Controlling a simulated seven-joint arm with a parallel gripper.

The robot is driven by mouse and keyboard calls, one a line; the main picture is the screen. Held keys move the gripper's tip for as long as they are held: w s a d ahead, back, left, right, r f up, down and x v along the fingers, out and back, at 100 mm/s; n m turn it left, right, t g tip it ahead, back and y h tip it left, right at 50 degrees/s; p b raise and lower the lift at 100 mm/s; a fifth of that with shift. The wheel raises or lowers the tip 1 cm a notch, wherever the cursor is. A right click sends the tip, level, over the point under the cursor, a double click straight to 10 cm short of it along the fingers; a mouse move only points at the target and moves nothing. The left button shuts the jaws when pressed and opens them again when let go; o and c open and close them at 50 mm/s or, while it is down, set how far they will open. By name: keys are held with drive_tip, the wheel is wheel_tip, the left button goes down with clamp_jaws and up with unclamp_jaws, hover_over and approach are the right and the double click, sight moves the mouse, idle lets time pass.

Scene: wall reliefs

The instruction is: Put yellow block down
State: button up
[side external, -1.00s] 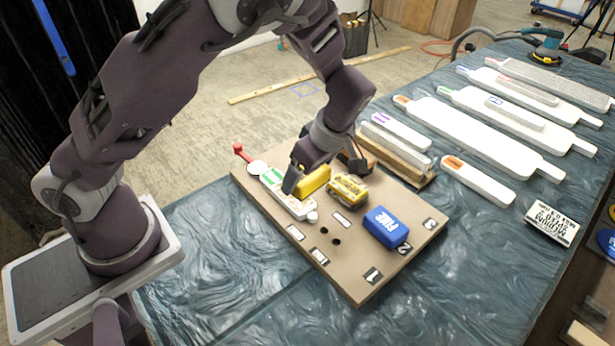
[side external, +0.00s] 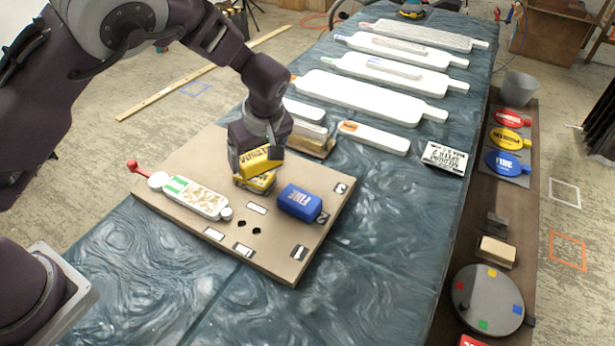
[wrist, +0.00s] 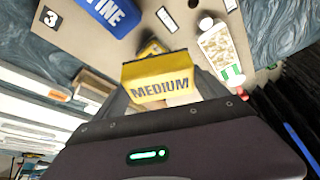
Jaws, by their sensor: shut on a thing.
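The yellow block marked MEDIUM (side external: 262,160) is held in my gripper (side external: 254,148), which is shut on it. In the wrist view the block (wrist: 162,80) sits between the fingers with its lettering facing the camera. I cannot tell whether the two touch.
A blue block marked FINE (side external: 300,203) stands on the board to the right. A white relief piece with green stripes (side external: 195,196) lies on the left. Long white panels (side external: 370,97) lie behind on the table. The board's front has small labels and dark holes.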

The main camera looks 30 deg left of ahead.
sight(313, 174)
drive_tip(key=w+d+m+t+h, duration=0.2)
drive_tip(key=w+d+m, duration=0.6)
drive_tip(key=w, duration=0.2)
drive_tip(key=f, duration=0.9)
drive_tip(key=shift+w+f, duration=0.25)
drive_tip(key=o, duration=1.2)
drive_tip(key=v, duration=1.2)
drive_tip(key=shift+a+r, duration=0.15)
drive_tip(key=shift+r, duration=0.05)
